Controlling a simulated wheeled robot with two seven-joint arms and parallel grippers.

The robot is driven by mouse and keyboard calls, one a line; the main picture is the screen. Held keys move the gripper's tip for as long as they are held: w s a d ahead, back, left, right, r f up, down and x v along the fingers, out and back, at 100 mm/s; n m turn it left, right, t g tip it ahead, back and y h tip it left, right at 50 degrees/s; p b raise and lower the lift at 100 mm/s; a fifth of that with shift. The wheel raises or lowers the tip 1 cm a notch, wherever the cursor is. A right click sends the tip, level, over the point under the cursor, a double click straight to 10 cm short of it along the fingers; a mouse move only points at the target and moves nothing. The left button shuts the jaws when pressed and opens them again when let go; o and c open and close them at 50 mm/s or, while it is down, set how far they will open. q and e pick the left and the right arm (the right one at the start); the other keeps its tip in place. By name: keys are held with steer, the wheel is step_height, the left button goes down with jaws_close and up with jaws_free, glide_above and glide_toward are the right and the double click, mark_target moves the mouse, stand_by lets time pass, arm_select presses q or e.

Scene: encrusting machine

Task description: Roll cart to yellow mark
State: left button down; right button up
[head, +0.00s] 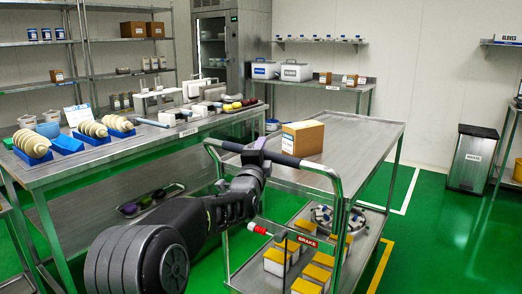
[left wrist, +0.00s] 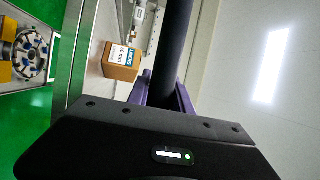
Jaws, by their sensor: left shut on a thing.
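The cart (head: 345,160) is a two-shelf metal trolley in the middle of the head view. Its raised push handle (head: 325,170) faces me and has a dark grip. My left gripper (head: 256,154) is shut on the left part of that grip. In the left wrist view the dark grip bar (left wrist: 174,50) runs between the purple fingers. A cardboard box (head: 302,138) sits on the top shelf. White tubs with yellow lids (head: 322,273) stand on the lower shelf. A yellow floor line (head: 381,266) shows right of the cart, partly hidden by it. My right gripper is out of view.
A steel table (head: 75,175) with trays and parts stands close on the cart's left. A red-tipped lever (head: 258,229) and a BRAKE label (head: 302,240) are on the cart's near side. A white floor line (head: 410,190) and waste bin (head: 472,158) are right. Green floor is open there.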

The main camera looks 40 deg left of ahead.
arm_select(q)
steer(key=shift+s, duration=0.15)
steer(key=c, duration=1.1)
jaws_free()
steer(key=shift+c, duration=0.2)
steer(key=v, duration=0.7)
steer(key=shift+s+d+f+p, duration=0.15)
steer(key=shift+s+d+p, duration=0.05)
steer(key=shift+s+p, duration=0.15)
